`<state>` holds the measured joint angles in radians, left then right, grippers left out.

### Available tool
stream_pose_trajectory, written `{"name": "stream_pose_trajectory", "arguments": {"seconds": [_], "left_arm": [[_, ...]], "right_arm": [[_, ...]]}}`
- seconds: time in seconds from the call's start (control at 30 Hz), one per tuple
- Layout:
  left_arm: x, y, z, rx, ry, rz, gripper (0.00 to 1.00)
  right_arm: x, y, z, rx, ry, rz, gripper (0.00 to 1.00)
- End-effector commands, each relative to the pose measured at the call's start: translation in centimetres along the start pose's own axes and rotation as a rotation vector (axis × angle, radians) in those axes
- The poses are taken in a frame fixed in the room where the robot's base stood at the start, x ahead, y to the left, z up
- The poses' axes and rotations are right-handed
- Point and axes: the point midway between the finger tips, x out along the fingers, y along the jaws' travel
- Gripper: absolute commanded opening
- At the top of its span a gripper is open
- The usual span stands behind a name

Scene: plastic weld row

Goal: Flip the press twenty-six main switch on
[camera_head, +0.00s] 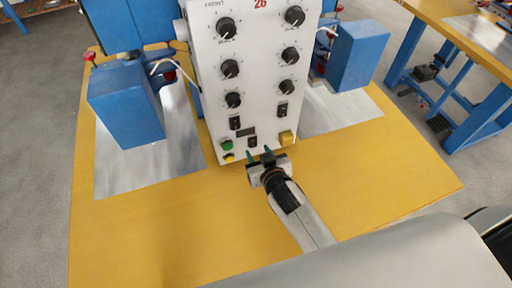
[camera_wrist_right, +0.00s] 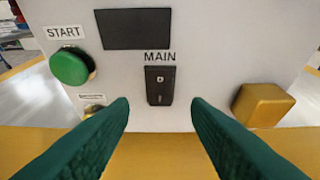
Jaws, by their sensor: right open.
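The main switch (camera_wrist_right: 159,86) is a black rocker under the word MAIN on the white press panel (camera_head: 242,60), which bears the number 26. A small pale mark shows near the rocker's top; I cannot tell which side is pressed in. In the head view the switch (camera_head: 253,141) is small, just above my gripper. My right gripper (camera_head: 261,153) is open, in front of the panel's lower edge. In the right wrist view its green fingers (camera_wrist_right: 161,106) are spread on either side below the switch, with nothing between them. My left gripper is not in view.
A green START button (camera_wrist_right: 69,66) is left of the switch, with a smaller yellow button (camera_wrist_right: 93,109) below it. A yellow square block (camera_wrist_right: 262,105) is to the right. A dark display (camera_wrist_right: 133,29) is above. Blue press parts (camera_head: 127,105) flank the panel on the yellow table (camera_head: 180,235).

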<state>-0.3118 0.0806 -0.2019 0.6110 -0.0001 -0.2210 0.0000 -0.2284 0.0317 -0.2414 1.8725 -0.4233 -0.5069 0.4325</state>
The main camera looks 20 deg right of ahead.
Motion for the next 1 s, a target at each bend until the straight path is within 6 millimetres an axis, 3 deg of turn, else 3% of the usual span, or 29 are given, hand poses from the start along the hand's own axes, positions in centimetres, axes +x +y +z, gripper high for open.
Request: {"name": "stream_pose_trajectory", "arguments": {"seconds": [0.23, 0.57, 0.83, 1.0], "left_arm": [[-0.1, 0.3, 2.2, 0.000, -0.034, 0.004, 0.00], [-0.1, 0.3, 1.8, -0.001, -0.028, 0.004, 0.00], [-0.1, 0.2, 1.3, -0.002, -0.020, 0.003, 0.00], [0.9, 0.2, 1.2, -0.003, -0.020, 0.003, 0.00]], "right_arm": [[2.6, 0.0, 0.0, 0.000, -0.001, 0.000, 0.44], [2.9, 0.0, 0.0, 0.001, 0.000, 0.000, 0.44], [2.9, 0.0, 0.0, 0.001, 0.000, 0.000, 0.00], [3.0, 0.1, -0.5, 0.003, -0.022, 0.001, 0.00]]}}
